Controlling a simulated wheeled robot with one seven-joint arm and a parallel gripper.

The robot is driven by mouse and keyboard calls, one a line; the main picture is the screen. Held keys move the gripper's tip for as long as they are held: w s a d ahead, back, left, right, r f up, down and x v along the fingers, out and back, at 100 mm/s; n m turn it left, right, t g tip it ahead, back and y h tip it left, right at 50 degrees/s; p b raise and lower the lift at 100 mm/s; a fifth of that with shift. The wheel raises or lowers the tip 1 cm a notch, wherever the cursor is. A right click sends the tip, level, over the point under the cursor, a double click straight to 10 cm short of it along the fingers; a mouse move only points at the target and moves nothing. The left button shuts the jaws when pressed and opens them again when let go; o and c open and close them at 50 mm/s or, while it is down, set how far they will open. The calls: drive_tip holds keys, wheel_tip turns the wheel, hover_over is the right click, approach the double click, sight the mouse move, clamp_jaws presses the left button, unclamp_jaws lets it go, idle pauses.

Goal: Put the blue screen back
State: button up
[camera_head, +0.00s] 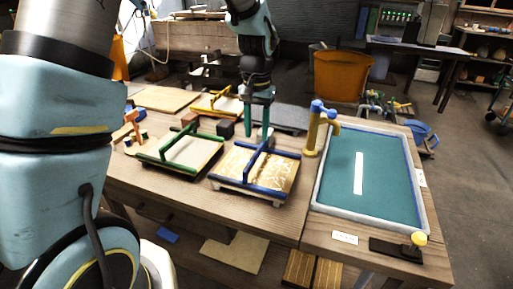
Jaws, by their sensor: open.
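The blue screen (284,188) is a flat, pale panel with a blue rim and a raised blue bar across it. It lies on the wooden table, front centre, to the left of the vat. My gripper (257,136) points down at the far end of the blue bar, with its two teal fingers apart. It is open and holds nothing that I can see. I cannot tell whether the fingers straddle or touch the bar. The underside of the screen is hidden.
A green-rimmed screen (187,154) lies just left, and a yellow-barred one (217,103) behind. A grey-rimmed vat (395,180) with teal contents and a white strip is on the right. A yellow post with a blue top (312,135) stands between. Dark blocks (225,128) sit behind.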

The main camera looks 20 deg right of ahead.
sight(256, 152)
drive_tip(key=shift+r, duration=2.3)
drive_tip(key=s+a+f+n, duration=0.1)
drive_tip(key=s+a+n, duration=0.1)
drive_tip(key=a, duration=1.3)
drive_tip(key=s+a+f+n+t, duration=0.1)
drive_tip(key=a+n, duration=0.4)
drive_tip(key=a, duration=1)
drive_tip(key=shift+s+f+t, duration=0.3)
drive_tip(key=shift+s+f, duration=0.1)
drive_tip(key=shift+f, duration=0.2)
